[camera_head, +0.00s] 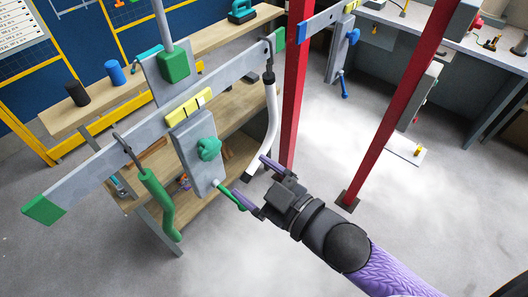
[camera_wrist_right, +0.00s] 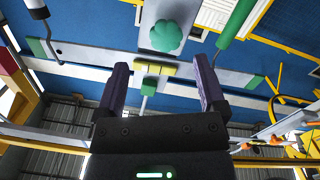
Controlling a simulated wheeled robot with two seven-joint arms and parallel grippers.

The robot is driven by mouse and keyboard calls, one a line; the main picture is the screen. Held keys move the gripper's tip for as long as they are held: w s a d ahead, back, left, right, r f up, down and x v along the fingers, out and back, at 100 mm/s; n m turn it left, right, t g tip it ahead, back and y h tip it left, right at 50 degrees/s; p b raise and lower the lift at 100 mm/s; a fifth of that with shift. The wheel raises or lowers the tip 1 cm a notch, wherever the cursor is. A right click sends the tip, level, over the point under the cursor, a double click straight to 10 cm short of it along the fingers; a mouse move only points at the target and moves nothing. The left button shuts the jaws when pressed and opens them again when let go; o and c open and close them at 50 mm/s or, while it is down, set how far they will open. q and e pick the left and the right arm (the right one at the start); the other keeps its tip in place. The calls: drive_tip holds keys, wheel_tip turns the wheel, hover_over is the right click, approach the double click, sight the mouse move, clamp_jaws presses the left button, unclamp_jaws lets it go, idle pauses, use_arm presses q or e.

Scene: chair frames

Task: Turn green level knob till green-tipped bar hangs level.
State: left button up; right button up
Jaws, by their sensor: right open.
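The green level knob (camera_head: 208,149) is a lobed knob on a grey plate (camera_head: 192,140) below the middle of the bar. It also shows at the top of the right wrist view (camera_wrist_right: 166,36). The grey green-tipped bar (camera_head: 110,164) runs from lower left to upper right in the head view, with a yellow level (camera_head: 189,107) at its middle. Whether it hangs level cannot be told. My right gripper (camera_head: 254,180) is open, below and right of the knob, apart from it, with nothing seen between its purple fingers. My left gripper is out of view.
A green-handled rod (camera_head: 158,203) and a white-handled one (camera_head: 264,130) hang from the bar. A green stick (camera_head: 230,196) shows close to my lower finger. Red posts (camera_head: 400,110) stand right, with a blue knob (camera_head: 353,37) beyond. Wooden shelves (camera_head: 110,105) stand behind.

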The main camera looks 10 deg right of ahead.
sight(213, 152)
drive_tip(key=shift+w+a+r+n+y, duration=0.15)
drive_tip(key=shift+a+r+n+y, duration=0.3)
drive_tip(key=shift+a, duration=0.3)
drive_tip(key=b+x, duration=0.3)
drive_tip(key=x, duration=0.5)
drive_tip(key=shift+w, duration=0.2)
drive_tip(key=c, duration=0.7)
drive_tip(key=n, duration=0.6)
drive_tip(key=shift+d, duration=0.1)
drive_tip(key=n, duration=0.6)
drive_tip(key=shift+c, duration=0.2)
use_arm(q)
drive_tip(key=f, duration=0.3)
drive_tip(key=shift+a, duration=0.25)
use_arm(e)
drive_tip(key=o, duration=0.9)
drive_tip(key=shift+s, duration=0.1)
